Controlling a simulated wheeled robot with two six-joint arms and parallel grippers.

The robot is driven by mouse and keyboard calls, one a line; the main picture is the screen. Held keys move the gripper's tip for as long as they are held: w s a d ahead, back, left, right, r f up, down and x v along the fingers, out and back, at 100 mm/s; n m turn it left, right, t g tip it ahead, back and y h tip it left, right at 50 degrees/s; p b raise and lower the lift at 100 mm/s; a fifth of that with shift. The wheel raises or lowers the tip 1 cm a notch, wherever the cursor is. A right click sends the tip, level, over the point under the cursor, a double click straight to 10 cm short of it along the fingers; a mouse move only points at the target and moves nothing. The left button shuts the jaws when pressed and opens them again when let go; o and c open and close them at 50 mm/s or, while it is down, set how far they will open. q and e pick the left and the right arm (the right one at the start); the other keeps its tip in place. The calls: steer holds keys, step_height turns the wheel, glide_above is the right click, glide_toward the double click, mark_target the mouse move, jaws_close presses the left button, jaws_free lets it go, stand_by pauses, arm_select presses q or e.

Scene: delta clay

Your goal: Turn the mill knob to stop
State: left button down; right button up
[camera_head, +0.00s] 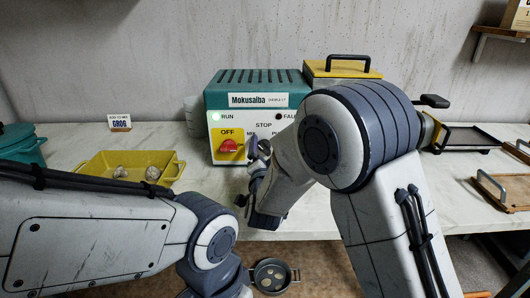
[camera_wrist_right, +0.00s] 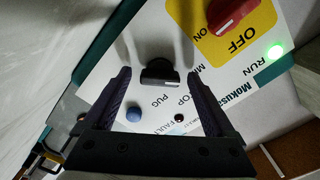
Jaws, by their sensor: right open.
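The mill is a teal box (camera_head: 258,78) with a white front panel marked RUN, FAULT, STOP and OFF. In the right wrist view its black knob (camera_wrist_right: 159,74) sits on the panel near the words STOP and PUG. My open right gripper (camera_wrist_right: 159,80) has one finger on each side of the knob, with gaps showing. I cannot tell how deep the fingers reach. In the head view the right gripper (camera_head: 258,147) is at the panel and hides the knob. The setting the knob points to is unclear. My left gripper is out of view.
The green RUN lamp (camera_head: 215,117) is lit. A red switch (camera_head: 228,146) on a yellow OFF plate and a blue button (camera_wrist_right: 133,114) are near the knob. A yellow tray (camera_head: 97,167) with lumps stands left. The counter between tray and mill is clear.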

steer(key=c, duration=1.4)
steer(key=shift+f+m+b, duration=0.15)
steer(key=shift+m+b, duration=0.15)
steer(key=shift+b, duration=0.35)
steer(key=m+b, duration=0.5)
steer(key=b, duration=0.2)
steer(key=shift+f, duration=0.1)
steer(key=shift+m+b, duration=1.2)
steer(key=shift+b, duration=0.2)
steer(key=shift+r, duration=0.2)
steer(key=o, duration=1.4)
